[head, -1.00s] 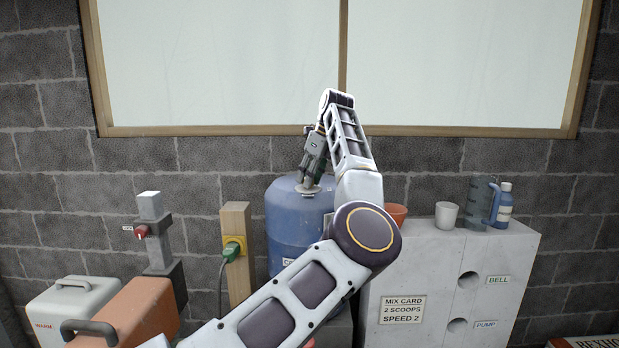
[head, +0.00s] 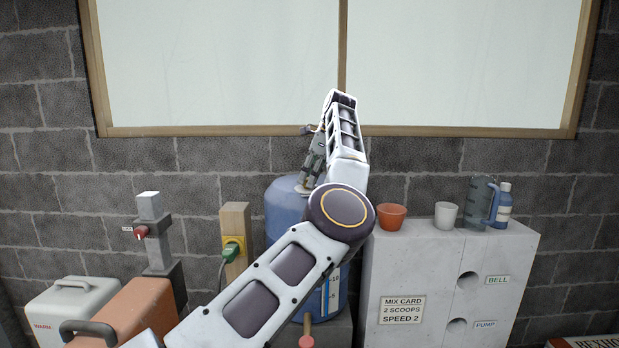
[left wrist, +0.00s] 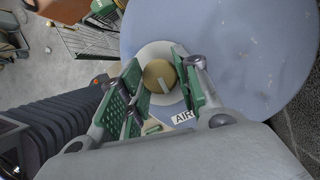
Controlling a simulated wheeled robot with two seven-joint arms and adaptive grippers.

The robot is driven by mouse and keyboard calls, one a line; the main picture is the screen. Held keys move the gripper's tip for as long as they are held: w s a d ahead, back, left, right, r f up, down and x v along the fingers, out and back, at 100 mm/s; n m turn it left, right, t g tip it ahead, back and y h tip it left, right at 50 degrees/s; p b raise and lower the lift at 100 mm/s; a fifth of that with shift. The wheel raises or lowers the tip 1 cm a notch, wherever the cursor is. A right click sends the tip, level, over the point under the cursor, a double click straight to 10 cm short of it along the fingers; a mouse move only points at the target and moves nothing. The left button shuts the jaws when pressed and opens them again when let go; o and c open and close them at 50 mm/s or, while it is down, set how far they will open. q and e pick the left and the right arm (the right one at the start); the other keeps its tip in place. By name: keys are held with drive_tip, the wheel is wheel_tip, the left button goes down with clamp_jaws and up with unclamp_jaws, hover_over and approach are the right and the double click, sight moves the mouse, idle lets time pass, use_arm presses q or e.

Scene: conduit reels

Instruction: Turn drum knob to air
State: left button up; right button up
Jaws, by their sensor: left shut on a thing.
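The blue drum (head: 285,208) stands against the wall behind my left arm, which hides much of its front. In the left wrist view its blue top (left wrist: 250,60) fills the upper right. A round brass-coloured knob (left wrist: 160,76) with a pale pointer line sits on a light disc (left wrist: 150,52) on that top. My left gripper (head: 305,186) points down onto the drum top, and in the left wrist view its green-padded fingers (left wrist: 163,85) are shut on the knob's two sides. The pointer slants toward the lower right, in the direction of the "AIR" label (left wrist: 183,118) beside the disc. My right gripper is not in view.
A grey cabinet (head: 410,270) with cups, a jug and a bottle on top stands right of the drum. A wooden post (head: 235,245) with a green plug, a red-knobbed grey stand (head: 152,225) and two cases stand left.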

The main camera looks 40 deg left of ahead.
use_arm(q)
drive_tip(key=o, duration=1)
drive_tip(key=shift+m+t, duration=0.3)
drive_tip(key=shift+m, duration=0.6)
drive_tip(key=shift+d+m+t+y, duration=0.1)
drive_tip(key=shift+m+t+y, duration=0.25)
drive_tip(key=shift+m, duration=0.85)
